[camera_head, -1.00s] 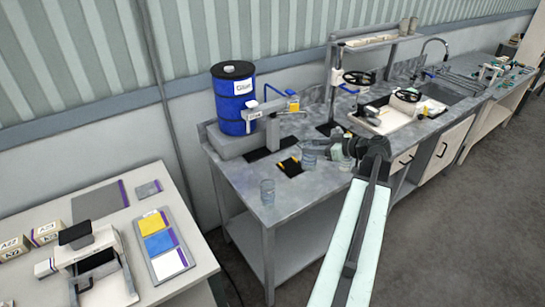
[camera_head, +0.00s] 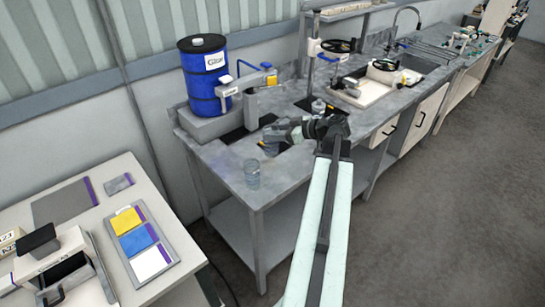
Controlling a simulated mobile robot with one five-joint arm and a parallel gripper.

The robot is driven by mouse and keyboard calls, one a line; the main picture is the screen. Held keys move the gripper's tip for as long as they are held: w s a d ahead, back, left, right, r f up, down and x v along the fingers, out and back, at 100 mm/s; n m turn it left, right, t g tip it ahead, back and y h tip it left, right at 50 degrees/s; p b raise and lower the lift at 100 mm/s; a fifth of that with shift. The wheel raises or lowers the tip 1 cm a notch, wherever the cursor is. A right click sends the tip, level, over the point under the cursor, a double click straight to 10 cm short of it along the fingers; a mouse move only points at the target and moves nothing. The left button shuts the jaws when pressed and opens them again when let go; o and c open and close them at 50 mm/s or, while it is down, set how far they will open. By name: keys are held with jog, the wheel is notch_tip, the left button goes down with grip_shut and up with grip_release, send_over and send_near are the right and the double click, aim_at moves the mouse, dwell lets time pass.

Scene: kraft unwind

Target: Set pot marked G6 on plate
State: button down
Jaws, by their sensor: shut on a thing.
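My gripper (camera_head: 274,138) is over the near part of the grey bench, shut on a clear glass pot (camera_head: 270,148) at its tip. The pot is small and partly hidden by the jaws, and I cannot read a mark on it. It shows in front of a dark square plate (camera_head: 284,146) with a yellow mark, mostly covered by my gripper. I cannot tell whether the pot touches the plate. A second clear pot (camera_head: 252,174) stands upright near the bench's front left corner. Another small pot (camera_head: 318,107) stands behind my arm.
A blue drum (camera_head: 204,75) on a grey block stands at the bench's back left, with a dispensing arm (camera_head: 250,80) reaching right. A hand-wheel press and white tray (camera_head: 375,88) stand farther right. A separate table (camera_head: 120,180) with coloured cards is at left.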

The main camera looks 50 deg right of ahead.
jog(key=f, duration=0.1)
jog(key=a+f+b, duration=0.1)
jog(key=f, duration=0.1)
jog(key=shift+w+f, duration=0.2)
jog(key=shift+a+r, duration=0.1)
jog(key=shift+a, duration=0.05)
jog(key=shift+w+d+r, duration=0.2)
jog(key=shift+d, duration=0.1)
jog(key=w+d+f+b, duration=0.4)
jog(key=w+d, duration=0.5)
jog(key=d, duration=0.3)
jog(key=shift+d+f+b, duration=0.25)
jog(key=shift+f+b, duration=0.15)
jog(key=shift+f, duration=0.3)
jog(key=c, duration=0.6)
grip_release()
jog(key=shift+r, duration=0.1)
